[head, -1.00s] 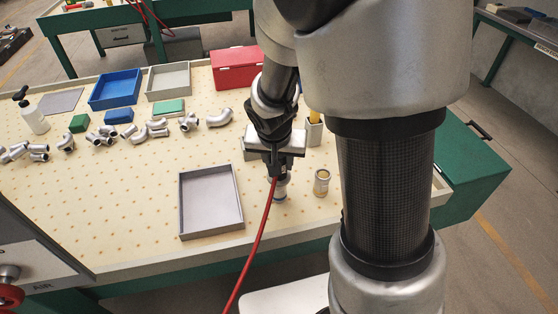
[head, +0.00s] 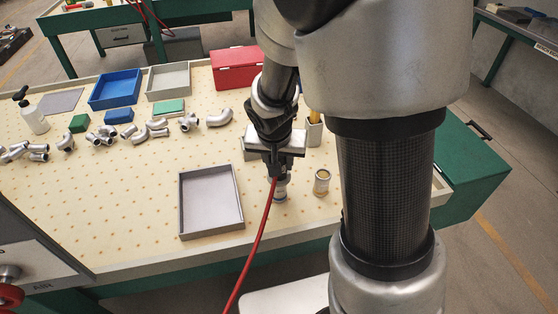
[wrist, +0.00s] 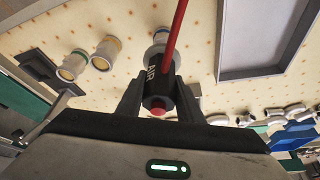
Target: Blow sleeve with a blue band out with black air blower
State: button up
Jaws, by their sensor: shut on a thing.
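My gripper (head: 276,170) is shut on the black air blower (wrist: 157,72), which points down with its red hose (head: 254,248) trailing toward the front. A metal sleeve (head: 281,193) stands upright on the table directly below the blower, with a bluish band faintly visible. In the wrist view this sleeve (wrist: 161,36) is partly hidden by the blower and hose. I cannot tell whether the nozzle touches it. A second sleeve (head: 321,183) with a tan top stands to its right. The wrist view shows two yellowish-topped sleeves (wrist: 105,53) (wrist: 72,66) beside the blower.
An empty grey tray (head: 183,205) lies left of the sleeve. Behind are several pipe fittings (head: 158,128), a blue bin (head: 92,104), a grey bin (head: 152,97) and a red box (head: 238,68). A grey holder (head: 314,133) with something yellow stands behind the sleeves. The front left tabletop is clear.

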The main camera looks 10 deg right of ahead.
jog(key=shift+s, duration=0.1)
jog(key=shift+r+p, duration=2.75)
jog(key=shift+r, duration=1.3)
jog(key=n+p, duration=0.1)
jog(key=p, duration=0.1)
jog(key=r+p, duration=0.1)
jog(key=shift+s+d+n+y+p, duration=0.1)
jog(key=shift+s+n+y+p, duration=0.1)
jog(key=shift+n+y+p, duration=0.2)
jog(key=n+p, duration=0.1)
jog(key=n+y+p, duration=0.1)
jog(key=p, duration=0.1)
jog(key=shift+s+r+n, duration=0.3)
jog(key=shift+r, duration=0.05)
jog(key=shift+f, duration=0.1)
